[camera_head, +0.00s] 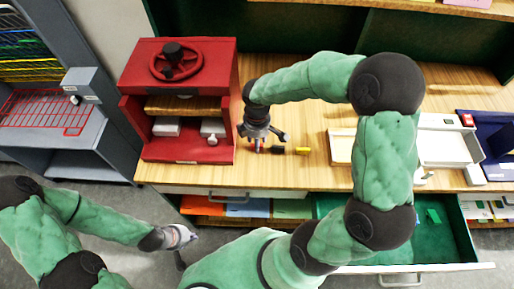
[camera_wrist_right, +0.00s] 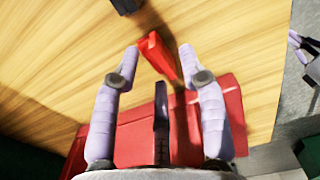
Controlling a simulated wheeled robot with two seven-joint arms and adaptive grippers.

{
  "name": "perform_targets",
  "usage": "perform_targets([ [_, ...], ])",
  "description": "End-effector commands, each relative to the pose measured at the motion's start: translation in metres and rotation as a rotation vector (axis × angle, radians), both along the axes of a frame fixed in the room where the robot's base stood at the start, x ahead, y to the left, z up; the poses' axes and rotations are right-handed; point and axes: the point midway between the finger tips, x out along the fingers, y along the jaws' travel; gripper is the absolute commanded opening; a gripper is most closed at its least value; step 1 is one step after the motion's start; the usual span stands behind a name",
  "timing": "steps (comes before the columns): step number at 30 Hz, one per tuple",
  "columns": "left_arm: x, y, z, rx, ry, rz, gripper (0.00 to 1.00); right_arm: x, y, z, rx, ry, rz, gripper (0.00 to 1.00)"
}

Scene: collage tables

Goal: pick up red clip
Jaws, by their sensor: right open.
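The red clip (camera_wrist_right: 158,53) lies on the wooden table in the right wrist view, between the fingertips of my right gripper (camera_wrist_right: 157,60). The gripper's fingers are spread on both sides of it and not closed on it. In the head view only a small red bit of the clip (camera_head: 258,147) shows beneath my right gripper (camera_head: 264,141), which points down at the table. My left gripper (camera_head: 184,250) is low, in front of the table and away from the clip. Its fingers are too small to judge.
A black clip (camera_head: 277,150) and a yellow clip (camera_head: 303,150) lie right of the red clip. A red press (camera_head: 135,83) stands close on the left. A white tray (camera_head: 341,150) is to the right. A drawer (camera_head: 450,252) stands open below the table.

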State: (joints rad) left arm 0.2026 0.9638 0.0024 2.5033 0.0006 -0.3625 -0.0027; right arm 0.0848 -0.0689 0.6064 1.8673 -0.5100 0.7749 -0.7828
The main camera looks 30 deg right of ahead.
Motion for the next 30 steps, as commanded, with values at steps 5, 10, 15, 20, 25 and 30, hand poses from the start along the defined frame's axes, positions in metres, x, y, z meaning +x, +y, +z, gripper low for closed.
perform_targets([
  [5, 0.0, 0.0, -0.003, 0.0, 0.0, 0.0, 0.0, 0.0, -0.0001, -0.0096, 0.0, 0.0, -0.001, 0.42],
  [10, 0.0, 0.0, -0.0023, 0.0, 0.0, 0.0, 0.0, 0.0002, -0.0001, -0.0087, 0.0, -0.001, -0.001, 0.31],
  [15, 0.0, 0.0, -0.0024, 0.0, 0.0, 0.0, 0.0, 0.0001, 0.0, -0.0086, 0.0, 0.0, 0.0, 0.0],
  [20, 0.0, 0.0, -0.0024, 0.0, 0.0, 0.0, 0.0, 0.0001, 0.0, -0.0085, 0.0, -0.001, 0.0, 0.0],
  [25, 0.0, 0.0, -0.0023, 0.0, 0.0, 0.0, 0.0, 0.0001, 0.0, -0.0083, 0.0, -0.001, 0.0, 0.0],
  [30, 0.0, 0.0, 0.0003, 0.0, 0.0, 0.0, 0.0, 0.0004, -0.0001, -0.002, 0.0, -0.002, 0.0, 0.0],
])
